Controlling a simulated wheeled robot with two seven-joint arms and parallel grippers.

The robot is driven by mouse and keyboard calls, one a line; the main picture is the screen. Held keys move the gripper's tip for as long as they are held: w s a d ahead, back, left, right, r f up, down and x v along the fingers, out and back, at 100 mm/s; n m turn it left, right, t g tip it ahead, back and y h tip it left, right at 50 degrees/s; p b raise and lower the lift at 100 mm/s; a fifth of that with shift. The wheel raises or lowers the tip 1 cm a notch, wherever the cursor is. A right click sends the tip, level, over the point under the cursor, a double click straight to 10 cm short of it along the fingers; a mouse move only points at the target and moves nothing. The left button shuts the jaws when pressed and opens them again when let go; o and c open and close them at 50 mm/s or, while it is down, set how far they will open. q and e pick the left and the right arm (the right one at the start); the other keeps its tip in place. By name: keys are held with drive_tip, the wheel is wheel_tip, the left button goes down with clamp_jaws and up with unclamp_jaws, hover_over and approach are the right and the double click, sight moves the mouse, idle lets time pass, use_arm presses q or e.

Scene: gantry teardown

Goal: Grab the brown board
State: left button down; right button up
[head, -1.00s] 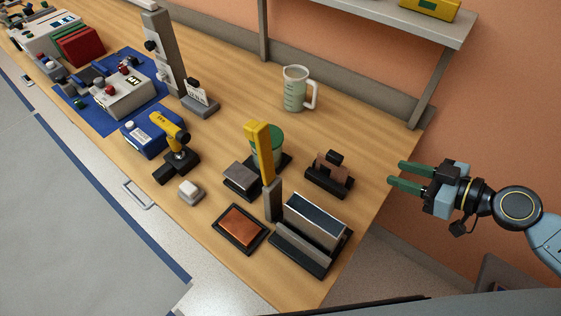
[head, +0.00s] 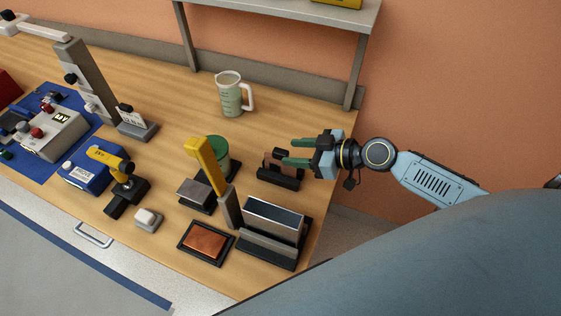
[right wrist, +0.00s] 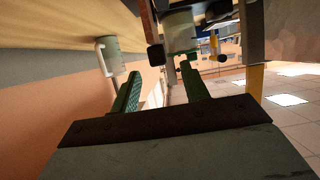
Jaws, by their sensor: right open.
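A small upright brown board (head: 270,158) stands in a black holder (head: 278,178) near the table's right edge. A flat copper-brown plate (head: 206,240) lies in a black tray nearer the front edge. My right gripper (head: 291,153) is open, with its two green fingers just above and beside the upright board, partly covering it. I cannot tell if they touch it. The fingers also show apart in the right wrist view (right wrist: 160,86), with nothing clearly between them. My left gripper is not in view.
A measuring jug (head: 230,95) stands behind. A green container (head: 216,155), a yellow-topped post (head: 204,165) and a metal box-like stand (head: 272,222) crowd the area left and in front of the holder. The shelf post (head: 356,85) rises behind right.

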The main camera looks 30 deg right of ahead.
sight(286, 152)
drive_tip(key=p+x, duration=0.1)
drive_tip(key=x, duration=0.4)
drive_tip(key=shift+f, duration=0.25)
drive_tip(key=shift+d, duration=0.1)
clamp_jaws()
